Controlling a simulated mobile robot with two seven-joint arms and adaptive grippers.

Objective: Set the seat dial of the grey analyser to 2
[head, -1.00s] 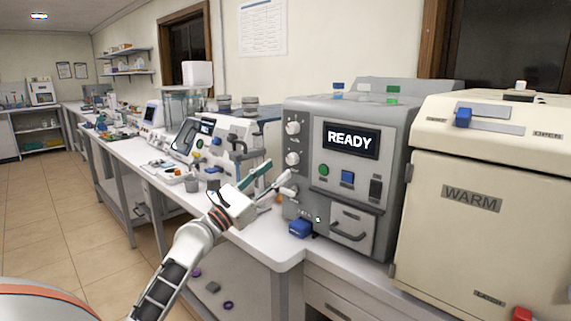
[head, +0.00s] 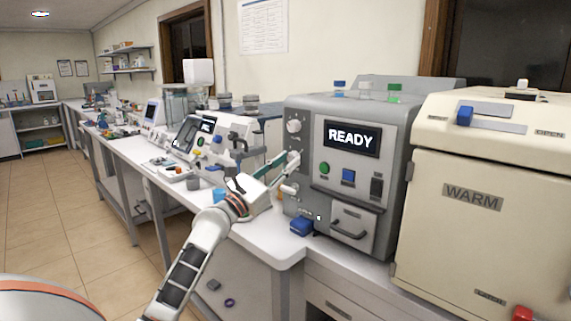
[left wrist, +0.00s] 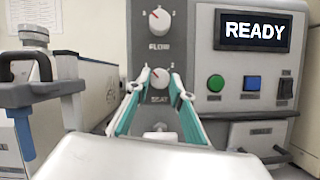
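The grey analyser (head: 300,110) stands on the bench with READY on its screen. In the left wrist view its seat dial (left wrist: 160,77), a white knob marked SEAT, sits below the FLOW dial (left wrist: 159,20). A small red mark shows on the seat dial's upper left; its number is too small to read. My left gripper (left wrist: 160,84) is open, its two green-sided fingers on either side of the seat dial. I cannot tell whether they touch it. In the head view the left gripper (head: 292,163) covers the seat dial. My right gripper is not in view.
Green (head: 324,168) and blue (head: 348,176) buttons and a drawer handle (head: 348,231) are to the right of the dials. A blue block (head: 301,226) lies at the analyser's foot. A cream WARM cabinet (head: 480,230) stands to the right, a white instrument (head: 236,128) to the left.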

